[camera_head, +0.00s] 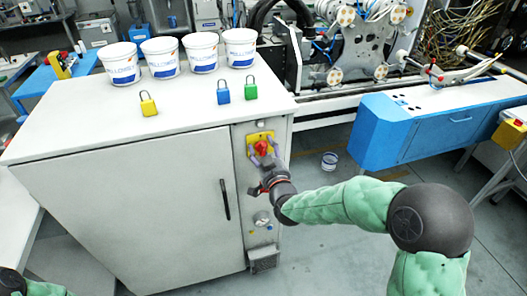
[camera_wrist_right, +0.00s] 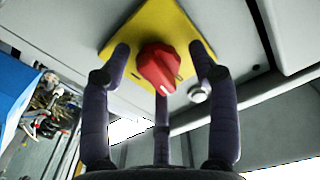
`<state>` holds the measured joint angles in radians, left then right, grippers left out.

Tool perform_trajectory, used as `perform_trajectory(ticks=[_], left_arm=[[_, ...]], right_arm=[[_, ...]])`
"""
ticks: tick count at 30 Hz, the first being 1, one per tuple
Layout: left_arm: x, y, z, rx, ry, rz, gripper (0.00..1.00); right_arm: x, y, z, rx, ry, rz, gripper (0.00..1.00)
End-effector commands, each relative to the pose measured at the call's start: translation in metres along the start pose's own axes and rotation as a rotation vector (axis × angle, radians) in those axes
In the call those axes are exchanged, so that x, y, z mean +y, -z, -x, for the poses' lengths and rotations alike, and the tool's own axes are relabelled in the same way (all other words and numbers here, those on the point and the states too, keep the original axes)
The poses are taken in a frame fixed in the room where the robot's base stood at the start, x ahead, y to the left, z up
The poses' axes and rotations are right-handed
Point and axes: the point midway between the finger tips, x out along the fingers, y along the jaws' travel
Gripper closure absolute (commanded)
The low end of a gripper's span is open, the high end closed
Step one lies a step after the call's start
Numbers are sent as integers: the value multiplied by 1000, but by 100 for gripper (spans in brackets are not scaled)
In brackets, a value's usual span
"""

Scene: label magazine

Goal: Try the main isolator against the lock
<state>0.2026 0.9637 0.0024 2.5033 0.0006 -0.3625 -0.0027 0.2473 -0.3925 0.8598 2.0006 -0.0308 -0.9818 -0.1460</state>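The main isolator is a red rotary knob (camera_head: 261,147) on a yellow plate (camera_head: 253,138), high on the cabinet's narrow right-hand panel. In the right wrist view the red knob (camera_wrist_right: 159,69) sits large in the middle, on its tilted yellow plate (camera_wrist_right: 130,37). My right gripper (camera_head: 264,162) is at the knob. Its fingers (camera_wrist_right: 160,65) are spread on both sides of the knob, with gaps between, and a third finger is below it. I see no padlock at the knob.
Several white tubs (camera_head: 160,58) stand along the back of the cabinet top (camera_head: 70,122). The cabinet door has a black handle (camera_head: 225,200). A round silver fitting (camera_head: 262,218) is below the isolator.

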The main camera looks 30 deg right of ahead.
Motion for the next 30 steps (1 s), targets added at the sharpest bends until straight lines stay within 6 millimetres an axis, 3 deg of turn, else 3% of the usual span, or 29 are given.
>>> perform_trajectory(ticks=[13,30], left_arm=[[0,0,0,0,0,0,64],[0,0,0,0,0,0,64]], right_arm=[[0,-2,9,-4,0,1,36],[0,0,100,-1,-1,1,36]])
